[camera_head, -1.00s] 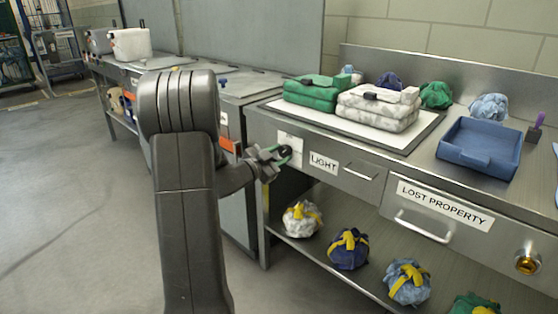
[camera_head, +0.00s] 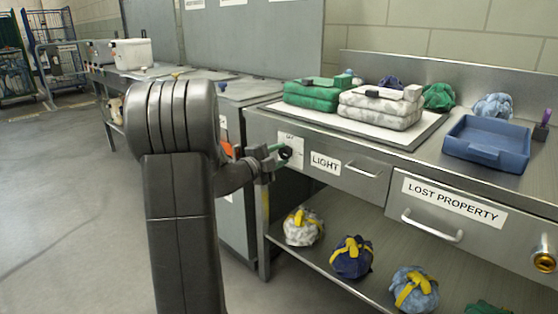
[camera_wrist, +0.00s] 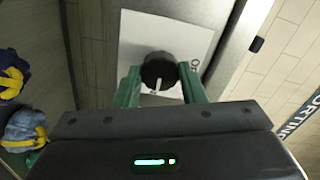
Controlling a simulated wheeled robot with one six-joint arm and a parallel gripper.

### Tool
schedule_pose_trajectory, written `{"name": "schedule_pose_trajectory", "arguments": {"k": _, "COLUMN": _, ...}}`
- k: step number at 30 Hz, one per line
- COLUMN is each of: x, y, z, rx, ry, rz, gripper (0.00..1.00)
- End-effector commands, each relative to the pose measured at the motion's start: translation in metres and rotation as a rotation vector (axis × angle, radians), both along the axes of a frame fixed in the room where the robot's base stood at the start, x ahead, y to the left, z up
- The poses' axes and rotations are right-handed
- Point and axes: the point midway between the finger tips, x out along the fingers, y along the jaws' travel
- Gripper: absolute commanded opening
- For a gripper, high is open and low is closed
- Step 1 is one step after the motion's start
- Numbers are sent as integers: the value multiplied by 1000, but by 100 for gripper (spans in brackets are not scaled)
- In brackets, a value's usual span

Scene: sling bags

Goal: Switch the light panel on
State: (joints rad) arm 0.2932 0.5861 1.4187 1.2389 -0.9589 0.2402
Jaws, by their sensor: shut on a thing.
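A round black knob (camera_head: 286,153) sits on a white plate (camera_head: 289,139) on the counter front, left of the LIGHT label (camera_head: 325,163). In the wrist view the knob (camera_wrist: 159,70) is between my green fingertips, its pale pointer mark toward the gripper body. My gripper (camera_head: 276,152) is shut on the knob. The plate (camera_wrist: 190,35) shows behind it, with lettering partly hidden by a finger. A flat white panel (camera_head: 365,132) lies on the counter under folded bags; I cannot tell whether it is lit.
Green (camera_head: 311,97) and grey-white (camera_head: 378,107) folded bags lie on the panel. A blue tray (camera_head: 487,158) stands to the right. A drawer handle (camera_head: 433,226) juts out by the LOST PROPERTY label. Several tied bundles sit on the lower shelf. Open floor is on the left.

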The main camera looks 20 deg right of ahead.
Motion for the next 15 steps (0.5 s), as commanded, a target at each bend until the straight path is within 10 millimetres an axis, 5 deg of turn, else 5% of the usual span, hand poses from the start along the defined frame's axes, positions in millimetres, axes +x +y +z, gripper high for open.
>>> {"name": "schedule_pose_trajectory", "arguments": {"k": 15, "x": 0, "y": 0, "z": -2, "rx": 25, "ry": -49, "rz": -1, "gripper": 14}}
